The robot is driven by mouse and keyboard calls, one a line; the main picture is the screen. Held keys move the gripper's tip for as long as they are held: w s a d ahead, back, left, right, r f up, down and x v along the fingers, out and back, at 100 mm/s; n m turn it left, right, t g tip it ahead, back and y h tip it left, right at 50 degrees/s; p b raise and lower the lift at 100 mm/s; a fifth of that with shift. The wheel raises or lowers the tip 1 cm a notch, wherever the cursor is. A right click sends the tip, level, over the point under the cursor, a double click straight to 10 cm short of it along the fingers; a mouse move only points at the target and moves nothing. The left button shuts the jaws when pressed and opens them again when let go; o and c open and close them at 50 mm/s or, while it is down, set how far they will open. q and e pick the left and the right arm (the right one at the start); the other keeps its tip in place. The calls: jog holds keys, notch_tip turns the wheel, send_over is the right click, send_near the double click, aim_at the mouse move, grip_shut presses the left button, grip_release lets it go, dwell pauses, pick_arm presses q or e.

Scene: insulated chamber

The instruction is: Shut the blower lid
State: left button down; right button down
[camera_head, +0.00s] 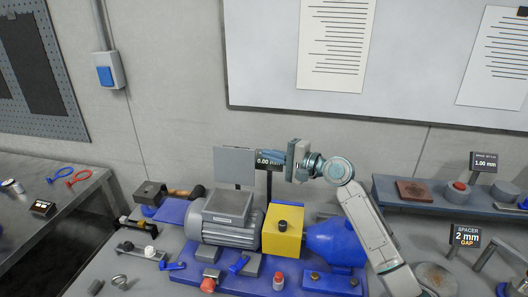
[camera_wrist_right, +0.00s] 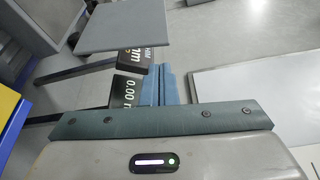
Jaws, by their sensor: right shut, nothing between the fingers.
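The blue blower housing (camera_head: 335,242) sits on the bench to the right of a yellow guard block (camera_head: 284,232) and a grey motor (camera_head: 226,216). I cannot tell for certain which part is its lid. A flat grey square plate (camera_head: 234,166) stands upright behind the motor; it also shows in the wrist view (camera_wrist_right: 125,27). My right gripper (camera_head: 292,160) is shut and empty, raised above and behind the yellow block, apart from the plate. Its fingers show in the wrist view (camera_wrist_right: 162,82). My left gripper is not in view.
A dark display (camera_head: 270,161) reading 0.00 mm stands between the plate and my right gripper. Red knobs (camera_head: 208,284) and small blocks line the bench front. A shelf (camera_head: 420,200) with small parts is at the right. A whiteboard hangs on the wall behind.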

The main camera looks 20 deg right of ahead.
aim_at(249, 150)
jog(key=b+x, duration=0.1)
jog(key=x, duration=0.6)
jog(key=shift+w+a+f, duration=0.1)
jog(key=shift+a+f, duration=0.05)
jog(key=shift+w+a+b, duration=0.3)
jog(key=shift+w+a, duration=0.1)
